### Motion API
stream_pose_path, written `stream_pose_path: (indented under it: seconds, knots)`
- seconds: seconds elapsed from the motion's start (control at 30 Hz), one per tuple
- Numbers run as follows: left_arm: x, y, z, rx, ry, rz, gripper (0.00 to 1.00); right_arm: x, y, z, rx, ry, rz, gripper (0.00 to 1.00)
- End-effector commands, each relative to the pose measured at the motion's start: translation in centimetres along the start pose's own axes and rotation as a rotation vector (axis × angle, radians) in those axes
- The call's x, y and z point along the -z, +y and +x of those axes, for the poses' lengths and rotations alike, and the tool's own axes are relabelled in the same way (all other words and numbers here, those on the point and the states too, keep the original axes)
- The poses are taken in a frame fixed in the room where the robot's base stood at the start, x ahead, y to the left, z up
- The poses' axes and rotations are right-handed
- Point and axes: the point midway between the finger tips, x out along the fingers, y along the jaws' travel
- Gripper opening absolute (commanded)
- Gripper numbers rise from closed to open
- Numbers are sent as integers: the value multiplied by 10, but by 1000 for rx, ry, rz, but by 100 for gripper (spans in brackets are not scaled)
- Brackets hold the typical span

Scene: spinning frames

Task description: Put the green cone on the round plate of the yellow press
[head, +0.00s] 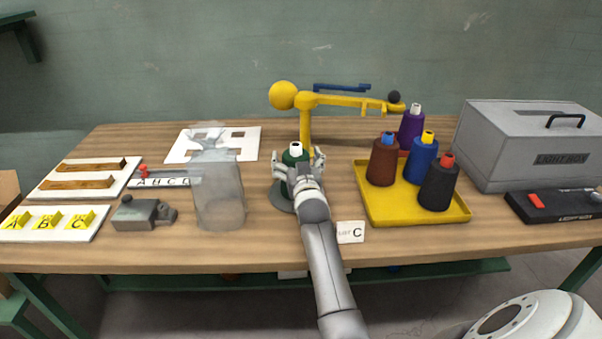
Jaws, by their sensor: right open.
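The green cone (293,156) with a white top stands upright at the middle of the table, over a round grey plate (281,198) at the foot of the yellow press (305,120). My right gripper (299,160) is open, with its fingers on either side of the cone. The gripper and wrist hide the cone's lower part and much of the plate, so I cannot tell whether the cone's base touches the plate. My left gripper is not in view.
A yellow tray (418,219) with several coloured cones stands to the right, beside a grey light box (528,145). A "C" card (351,232) lies near the front edge.

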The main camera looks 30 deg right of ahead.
Motion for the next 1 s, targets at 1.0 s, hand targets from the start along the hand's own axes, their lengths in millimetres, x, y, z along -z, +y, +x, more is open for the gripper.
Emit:
stream_pose_path:
  seconds: [1.0]
  knots:
    - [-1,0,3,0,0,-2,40,0,0,-111,0,0,0,92]
